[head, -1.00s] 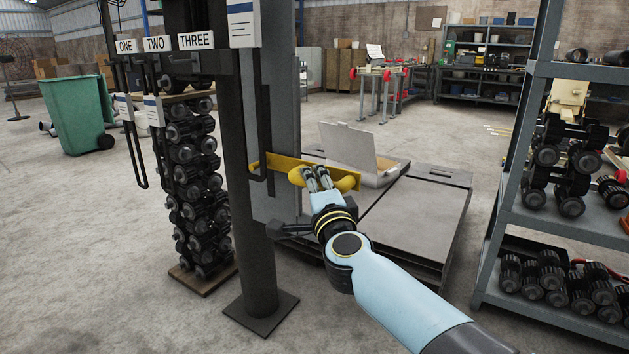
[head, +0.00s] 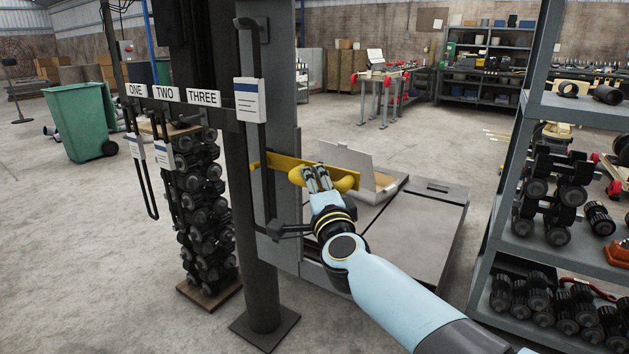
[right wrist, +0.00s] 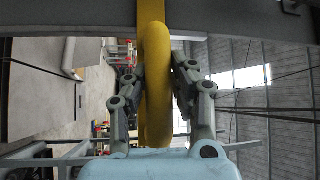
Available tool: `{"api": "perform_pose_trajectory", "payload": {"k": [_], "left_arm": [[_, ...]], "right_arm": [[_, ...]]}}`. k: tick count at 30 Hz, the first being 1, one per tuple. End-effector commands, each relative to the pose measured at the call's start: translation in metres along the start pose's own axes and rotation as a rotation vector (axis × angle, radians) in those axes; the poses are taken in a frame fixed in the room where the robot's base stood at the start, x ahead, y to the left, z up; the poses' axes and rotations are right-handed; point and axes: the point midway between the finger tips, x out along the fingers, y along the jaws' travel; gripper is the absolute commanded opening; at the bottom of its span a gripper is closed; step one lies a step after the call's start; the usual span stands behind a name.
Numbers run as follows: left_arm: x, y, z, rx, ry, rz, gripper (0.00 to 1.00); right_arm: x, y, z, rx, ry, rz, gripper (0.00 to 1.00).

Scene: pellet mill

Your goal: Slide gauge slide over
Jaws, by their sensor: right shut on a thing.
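A yellow bar (head: 276,160) with a rounded yellow handle (head: 348,183) stands against a tall grey plate (head: 286,215); I take it as the gauge slide, though no label on it shows. My right gripper (head: 316,177) is shut on the handle. In the right wrist view, the handle (right wrist: 156,40) runs upright between the two fingers, with one finger on each side. The fingers hide part of the handle. My left gripper is not in view.
A dark post (head: 257,290) and a hanging tag (head: 250,106) stand left of the plate. Labels ONE, TWO, THREE (head: 165,94) hang above stacked dark rollers (head: 205,205). A grey shelf (head: 590,236) stands at the right. Open floor lies at front left.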

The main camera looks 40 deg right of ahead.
Motion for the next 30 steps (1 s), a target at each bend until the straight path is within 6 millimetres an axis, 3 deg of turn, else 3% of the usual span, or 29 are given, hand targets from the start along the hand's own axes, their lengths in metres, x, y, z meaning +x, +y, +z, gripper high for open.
{"api": "perform_pose_trajectory", "payload": {"k": [15,16,21,30], "left_arm": [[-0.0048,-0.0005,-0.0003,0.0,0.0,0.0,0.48],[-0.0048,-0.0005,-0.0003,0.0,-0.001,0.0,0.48],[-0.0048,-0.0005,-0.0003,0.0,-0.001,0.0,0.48],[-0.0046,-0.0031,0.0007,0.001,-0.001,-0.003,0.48]], "right_arm": [[0.0019,-0.0073,-0.0012,-0.002,0.002,-0.006,0.0],[0.0019,-0.0075,-0.0012,-0.002,0.002,-0.006,0.26],[0.0015,-0.0064,-0.001,-0.001,0.001,-0.004,0.48],[-0.002,-0.0044,-0.0006,-0.001,0.0,0.0,0.48]]}}
